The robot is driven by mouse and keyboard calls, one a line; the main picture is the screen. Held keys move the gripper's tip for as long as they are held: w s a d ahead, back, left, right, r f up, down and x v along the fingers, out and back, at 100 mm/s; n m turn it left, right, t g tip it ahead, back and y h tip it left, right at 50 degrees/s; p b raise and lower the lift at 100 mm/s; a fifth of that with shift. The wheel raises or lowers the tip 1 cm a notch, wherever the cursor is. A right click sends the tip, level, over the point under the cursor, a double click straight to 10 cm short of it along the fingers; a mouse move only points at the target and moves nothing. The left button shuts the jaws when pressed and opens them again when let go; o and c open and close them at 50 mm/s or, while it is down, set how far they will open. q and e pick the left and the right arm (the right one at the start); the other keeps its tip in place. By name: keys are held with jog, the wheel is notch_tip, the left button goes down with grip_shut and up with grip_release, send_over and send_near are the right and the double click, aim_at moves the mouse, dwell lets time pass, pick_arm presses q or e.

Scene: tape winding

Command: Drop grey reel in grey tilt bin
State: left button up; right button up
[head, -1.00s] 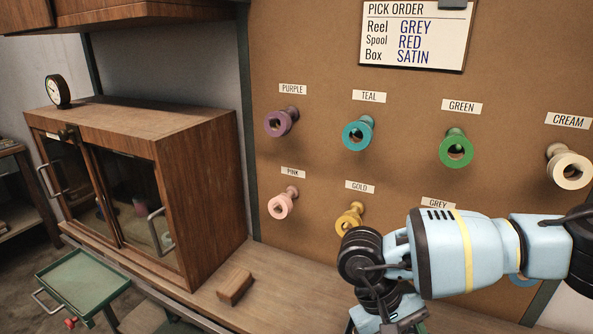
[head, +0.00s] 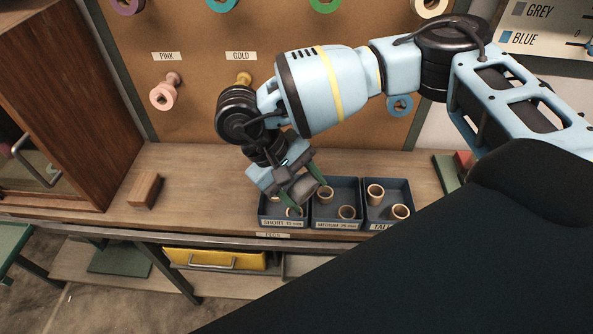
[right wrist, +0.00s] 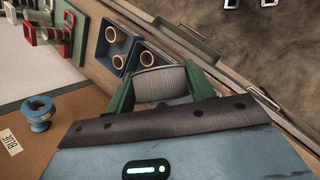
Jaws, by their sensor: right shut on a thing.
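My right gripper (head: 303,187) is shut on the grey reel (right wrist: 162,82). In the right wrist view, the ribbed light-grey reel sits between the two green fingers. My left gripper is not in view.
Blue trays (head: 338,223) holding tan rings stand along the bench front. A yellow bin (head: 217,260) with a handle is below. A wooden block (head: 145,189) lies on the bench. The pegboard (head: 200,120) rises behind.

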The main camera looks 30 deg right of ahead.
jog(key=w+a+r+n+t, duration=0.1)
jog(key=a+r+n+t, duration=0.1)
jog(key=a, duration=0.4)
jog(key=w+a+r+n+t+h, duration=0.1)
jog(key=w+a+r+n, duration=0.1)
jog(key=a+r+n, duration=0.3)
notch_tip(320, 180, up, 2)
jog(key=shift+w+a+r+t, duration=0.1)
jog(key=shift+w+a+t, duration=0.25)
jog(key=shift+a, duration=0.9)
jog(key=w+a+f+n+t, duration=0.3)
jog(key=w+a+f+n, duration=0.1)
jog(key=a+f+n, duration=0.1)
jog(key=s+d+r+m+g, duration=0.55)
jog(key=d+r+m, duration=0.25)
jog(key=d+r, duration=0.2)
jog(key=w+a+m+g+y, duration=0.1)
jog(key=w+a+m, duration=0.3)
jog(key=w+a, duration=0.3)
jog(key=shift+w+a+m+g, duration=0.2)
jog(key=shift+a+m+g, duration=0.15)
jog(key=shift+a, duration=2)
jog(key=shift+d+f, duration=0.1)
